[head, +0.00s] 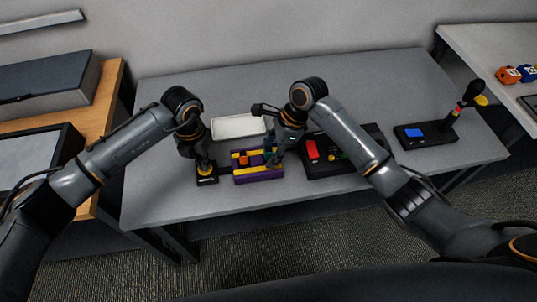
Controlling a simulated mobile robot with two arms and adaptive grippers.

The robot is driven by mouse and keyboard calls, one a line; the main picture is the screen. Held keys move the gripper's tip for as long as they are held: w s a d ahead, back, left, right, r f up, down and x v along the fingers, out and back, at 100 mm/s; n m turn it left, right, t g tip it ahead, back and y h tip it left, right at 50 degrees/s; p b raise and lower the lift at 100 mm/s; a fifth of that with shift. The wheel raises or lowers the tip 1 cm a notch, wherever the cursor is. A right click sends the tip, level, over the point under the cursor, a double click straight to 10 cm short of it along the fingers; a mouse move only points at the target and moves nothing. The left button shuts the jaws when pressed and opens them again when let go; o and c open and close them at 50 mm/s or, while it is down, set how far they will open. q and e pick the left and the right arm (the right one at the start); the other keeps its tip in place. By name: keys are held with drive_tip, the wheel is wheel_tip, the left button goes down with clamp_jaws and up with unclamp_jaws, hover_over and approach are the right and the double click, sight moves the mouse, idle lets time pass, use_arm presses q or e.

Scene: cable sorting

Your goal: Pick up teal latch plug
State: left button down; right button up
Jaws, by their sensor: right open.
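A purple and yellow holder (262,179) stands near the front edge of the grey table, with an orange piece (242,160) in its left part. A small teal-green patch (271,157) shows at its right part, just under my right gripper (276,158); it may be the teal latch plug, but it is mostly hidden. My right gripper is open and points down there; I cannot tell whether it touches the patch. My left gripper (204,160) points down over a small black base (207,180) with a yellow part; its fingers are too dark to read.
A white tray (238,126) lies behind the holder. The table's back is clear.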

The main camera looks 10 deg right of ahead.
sight(271, 149)
use_arm(q)
drive_tip(key=shift+f, duration=0.1)
use_arm(e)
clamp_jaws()
wheel_tip(271, 149, up, 10)
drive_tip(key=shift+r, duration=0.1)
idle(0.4)
use_arm(q)
wheel_tip(271, 149, up, 9)
idle(1.5)
idle(0.4)
